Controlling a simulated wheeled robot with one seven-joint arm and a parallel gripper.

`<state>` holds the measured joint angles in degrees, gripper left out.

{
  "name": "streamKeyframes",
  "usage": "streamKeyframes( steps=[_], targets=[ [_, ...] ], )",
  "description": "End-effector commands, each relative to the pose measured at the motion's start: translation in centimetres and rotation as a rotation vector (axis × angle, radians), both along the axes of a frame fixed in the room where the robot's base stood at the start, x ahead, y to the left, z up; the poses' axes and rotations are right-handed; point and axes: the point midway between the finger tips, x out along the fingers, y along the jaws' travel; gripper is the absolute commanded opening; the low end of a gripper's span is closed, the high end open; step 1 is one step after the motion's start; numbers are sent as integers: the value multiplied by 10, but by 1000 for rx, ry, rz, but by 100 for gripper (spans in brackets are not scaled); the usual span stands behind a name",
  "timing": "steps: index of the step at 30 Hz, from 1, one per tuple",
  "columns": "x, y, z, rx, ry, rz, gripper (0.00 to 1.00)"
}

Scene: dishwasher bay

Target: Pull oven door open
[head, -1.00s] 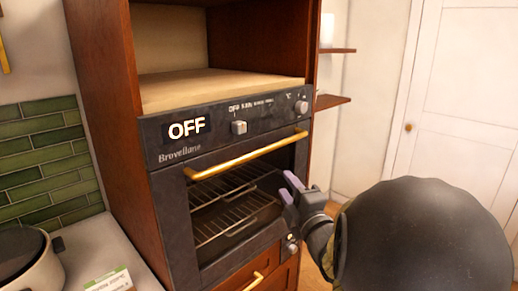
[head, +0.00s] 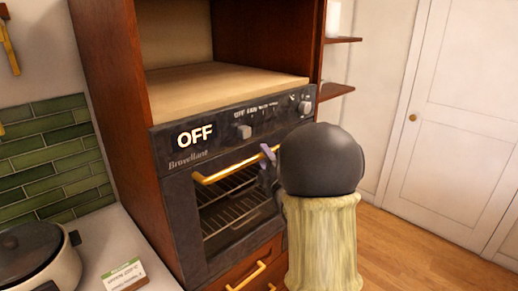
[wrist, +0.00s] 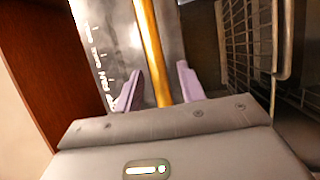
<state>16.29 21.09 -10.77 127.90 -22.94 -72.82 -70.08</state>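The black built-in oven door (head: 186,215) appears shut in the head view, with wire racks showing through its window. Its gold bar handle (head: 215,176) runs across the top of the door, and my arm hides the right part. My gripper (head: 266,165) is at the handle's right portion, partly hidden behind my dark arm link. In the wrist view, my gripper (wrist: 160,85) has its two lavender fingers apart, with the gold handle (wrist: 152,50) passing between them. Gaps show on both sides of the bar, so the fingers do not appear to press on it.
The control panel (head: 240,128) above the handle has knobs and reads OFF. A drawer handle (head: 246,276) is below. A pot (head: 35,262) and a small card (head: 124,276) sit on the left counter. Open floor (head: 420,255) lies to the right.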

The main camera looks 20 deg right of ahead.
Motion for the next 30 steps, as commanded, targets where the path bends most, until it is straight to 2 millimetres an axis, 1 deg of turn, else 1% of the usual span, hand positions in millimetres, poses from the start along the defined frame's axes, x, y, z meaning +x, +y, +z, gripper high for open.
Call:
streamKeyframes(
  steps=[1,3,6,14,15,17,18,20,21,24,25,30],
  targets=[
    [7,-3,4,0,1,-4,40],
    [13,-4,5,0,-1,-5,40],
    [20,-3,4,0,0,-3,40],
    [23,5,4,-1,0,9,40],
    [23,5,4,0,0,10,36],
    [23,6,4,0,0,11,24],
    [23,6,4,0,0,12,16],
    [23,6,4,0,0,12,4],
    [23,7,4,0,0,12,0],
    [23,7,4,0,0,12,0],
    [22,10,4,1,0,7,0],
    [23,7,3,0,-3,14,0]
  ],
)
